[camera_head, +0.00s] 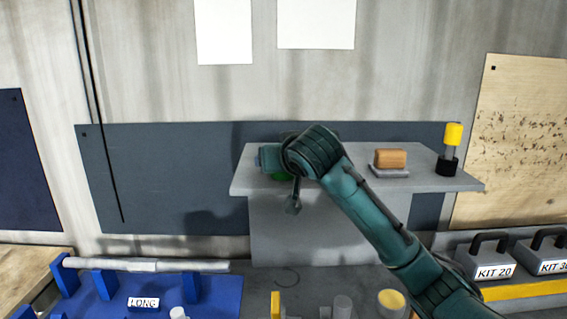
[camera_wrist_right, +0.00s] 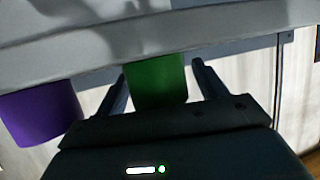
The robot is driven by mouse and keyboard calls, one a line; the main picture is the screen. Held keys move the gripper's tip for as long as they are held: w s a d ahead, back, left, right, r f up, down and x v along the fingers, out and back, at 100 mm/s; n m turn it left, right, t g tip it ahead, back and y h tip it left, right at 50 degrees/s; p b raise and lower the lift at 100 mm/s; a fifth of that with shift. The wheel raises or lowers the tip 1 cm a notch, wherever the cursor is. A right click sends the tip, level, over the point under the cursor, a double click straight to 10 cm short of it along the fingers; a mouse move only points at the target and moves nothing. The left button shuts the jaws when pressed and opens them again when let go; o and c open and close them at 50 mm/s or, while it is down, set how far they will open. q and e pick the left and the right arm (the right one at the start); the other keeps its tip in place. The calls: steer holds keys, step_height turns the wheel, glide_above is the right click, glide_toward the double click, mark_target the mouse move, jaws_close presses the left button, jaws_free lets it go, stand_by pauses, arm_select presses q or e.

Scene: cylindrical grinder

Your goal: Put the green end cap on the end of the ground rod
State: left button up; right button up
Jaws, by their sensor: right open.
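The green end cap (camera_wrist_right: 157,80) is between the two fingers of my right gripper (camera_wrist_right: 158,72) in the right wrist view. The fingers stand apart on either side, with a visible gap to the cap. In the head view a little of the green cap (camera_head: 282,177) shows at the shelf's left end, mostly hidden by my right arm. A stepped grey rod (camera_head: 190,266) lies level across a blue rack (camera_head: 195,289) labelled LONG, at the lower left. My left gripper is not in view.
A purple piece (camera_wrist_right: 40,112) is beside the green cap. The grey shelf (camera_head: 425,181) also holds an orange block (camera_head: 390,158) and a yellow-topped black item (camera_head: 453,135). Handled KIT cases (camera_head: 490,262) stand at the lower right. Several small parts stand at the bottom.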

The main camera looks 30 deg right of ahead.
steer(key=shift+c, duration=0.5)
steer(key=c, duration=0.9)
steer(key=shift+c, duration=0.2)
